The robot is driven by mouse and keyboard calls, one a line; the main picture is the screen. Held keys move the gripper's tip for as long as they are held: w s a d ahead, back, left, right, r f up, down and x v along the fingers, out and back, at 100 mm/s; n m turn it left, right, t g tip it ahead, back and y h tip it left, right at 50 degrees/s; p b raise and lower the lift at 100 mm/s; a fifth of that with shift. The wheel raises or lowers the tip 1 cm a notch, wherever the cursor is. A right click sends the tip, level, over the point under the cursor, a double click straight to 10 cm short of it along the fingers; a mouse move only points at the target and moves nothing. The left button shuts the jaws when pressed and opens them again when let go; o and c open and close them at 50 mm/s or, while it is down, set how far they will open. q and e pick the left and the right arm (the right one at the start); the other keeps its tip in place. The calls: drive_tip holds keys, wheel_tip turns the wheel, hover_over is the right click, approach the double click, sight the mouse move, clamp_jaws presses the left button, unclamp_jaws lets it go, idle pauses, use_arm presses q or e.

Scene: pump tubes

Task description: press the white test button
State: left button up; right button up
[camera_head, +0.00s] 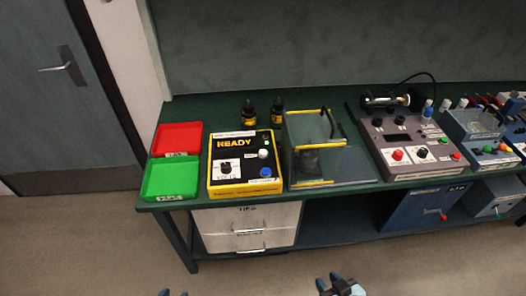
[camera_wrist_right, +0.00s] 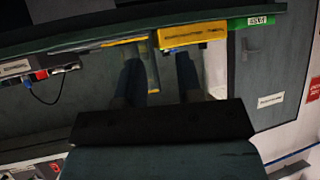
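A yellow and black box (camera_head: 241,183) stands on the green bench and shows the word READY. On its right half a white button (camera_head: 263,154) sits above a blue button (camera_head: 265,172); a black knob (camera_head: 226,168) is at the left. In the right wrist view, the yellow front of the box (camera_wrist_right: 193,33) shows, but its buttons are hidden. My right gripper (camera_head: 334,284) is open and empty, low in front of the bench; its two fingers stand apart in the right wrist view (camera_wrist_right: 160,78). My left gripper (camera_head: 173,293) shows only its separated tips at the bottom edge.
Red (camera_head: 177,138) and green (camera_head: 170,179) trays lie left of the box. A clear guarded fixture (camera_head: 312,150) stands close on its right, and two dark bottles (camera_head: 249,112) behind. A grey control panel (camera_head: 412,140) is farther right. The floor before the bench is clear.

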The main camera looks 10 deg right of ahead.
clamp_jaws()
idle(1.4)
